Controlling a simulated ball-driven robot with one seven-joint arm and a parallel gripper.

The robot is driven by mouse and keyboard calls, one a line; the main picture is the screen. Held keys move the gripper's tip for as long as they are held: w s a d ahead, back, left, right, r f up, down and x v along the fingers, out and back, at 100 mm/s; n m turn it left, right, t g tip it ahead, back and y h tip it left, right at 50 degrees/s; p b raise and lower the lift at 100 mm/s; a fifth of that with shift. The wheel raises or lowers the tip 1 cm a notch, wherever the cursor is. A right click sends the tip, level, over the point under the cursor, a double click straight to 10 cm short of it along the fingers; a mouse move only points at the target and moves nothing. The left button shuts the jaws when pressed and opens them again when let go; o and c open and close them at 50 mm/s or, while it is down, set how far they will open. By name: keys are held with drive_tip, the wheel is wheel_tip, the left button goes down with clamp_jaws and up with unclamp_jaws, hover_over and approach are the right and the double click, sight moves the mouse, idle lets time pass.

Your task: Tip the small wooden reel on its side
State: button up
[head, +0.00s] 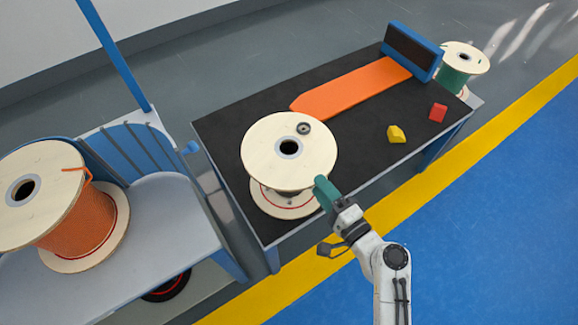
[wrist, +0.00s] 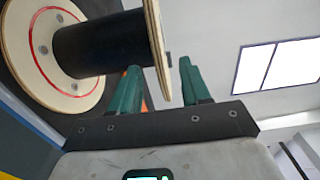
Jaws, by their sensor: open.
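The small wooden reel (head: 268,150) stands upright on one flange on the black-topped table, near its front left corner. It has pale round flanges and a dark core, which shows in the wrist view (wrist: 100,45); a red ring marks the inside of its lower flange. My gripper (head: 320,183) is at the right front edge of the upper flange. In the wrist view its two green fingers (wrist: 160,65) are apart, with the upper flange's rim between them. I cannot tell whether either finger touches the rim.
A small grey ring (head: 303,128) lies on the upper flange. An orange strip (head: 350,90) runs to a blue-framed block (head: 412,52). A yellow piece (head: 396,134) and red block (head: 438,112) lie on the table's right. An orange-cable reel (head: 78,220) stands left; a green-cable reel (head: 455,75) stands far right.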

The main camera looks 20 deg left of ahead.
sight(312, 176)
drive_tip(key=shift+b+x, duration=0.55)
drive_tip(key=shift+x, duration=1.75)
drive_tip(key=shift+c, duration=0.3)
clamp_jaws()
